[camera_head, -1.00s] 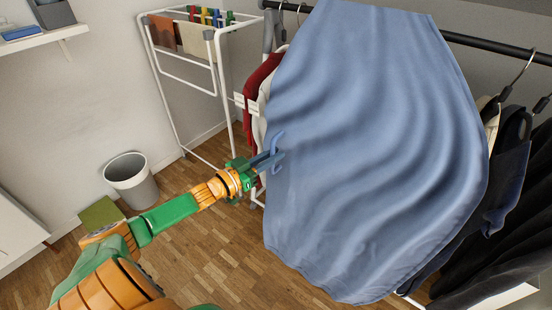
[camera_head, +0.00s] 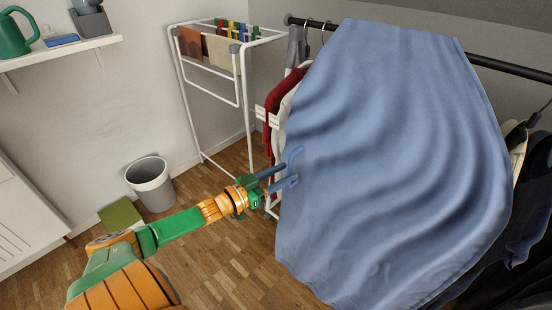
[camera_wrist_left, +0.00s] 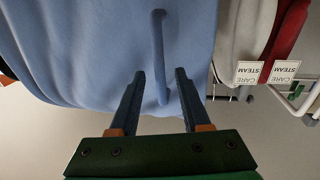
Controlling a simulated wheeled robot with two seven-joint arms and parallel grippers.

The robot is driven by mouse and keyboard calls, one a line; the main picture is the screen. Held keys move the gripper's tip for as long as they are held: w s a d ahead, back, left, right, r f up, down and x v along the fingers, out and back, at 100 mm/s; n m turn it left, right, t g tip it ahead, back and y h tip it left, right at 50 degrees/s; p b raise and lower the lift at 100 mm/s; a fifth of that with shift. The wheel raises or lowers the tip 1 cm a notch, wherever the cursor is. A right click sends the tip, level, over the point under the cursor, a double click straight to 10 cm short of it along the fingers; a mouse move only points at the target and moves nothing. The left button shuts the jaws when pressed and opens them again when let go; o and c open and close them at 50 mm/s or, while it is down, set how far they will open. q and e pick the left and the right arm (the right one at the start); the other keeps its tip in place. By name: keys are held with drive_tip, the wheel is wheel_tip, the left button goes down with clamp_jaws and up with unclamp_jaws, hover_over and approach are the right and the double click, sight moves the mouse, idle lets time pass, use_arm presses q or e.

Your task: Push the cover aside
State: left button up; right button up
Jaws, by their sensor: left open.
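The cover (camera_head: 390,150) is a large blue cloth draped over the clothes rail, hanging down over the garments. A slim blue handle-like strip (camera_head: 294,157) stands at its left edge. My left gripper (camera_head: 287,175) is open at this edge, its fingers pointing toward the cover. In the left wrist view, the cover (camera_wrist_left: 80,45) fills the upper left, and the strip (camera_wrist_left: 158,50) runs between the open fingers (camera_wrist_left: 160,76). I cannot tell whether either finger touches it. My right gripper is not in view.
The rail (camera_head: 510,66) runs above the cover, with dark clothes (camera_head: 525,215) at right and a red garment (camera_head: 271,130) at left. A white drying rack (camera_head: 181,85) and grey bin (camera_head: 150,184) stand behind my left arm. Wooden floor shows below.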

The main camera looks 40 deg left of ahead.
use_arm(q)
drive_tip(key=p+v, duration=0.1)
drive_tip(key=v, duration=0.3)
drive_tip(key=shift+s, duration=0.25)
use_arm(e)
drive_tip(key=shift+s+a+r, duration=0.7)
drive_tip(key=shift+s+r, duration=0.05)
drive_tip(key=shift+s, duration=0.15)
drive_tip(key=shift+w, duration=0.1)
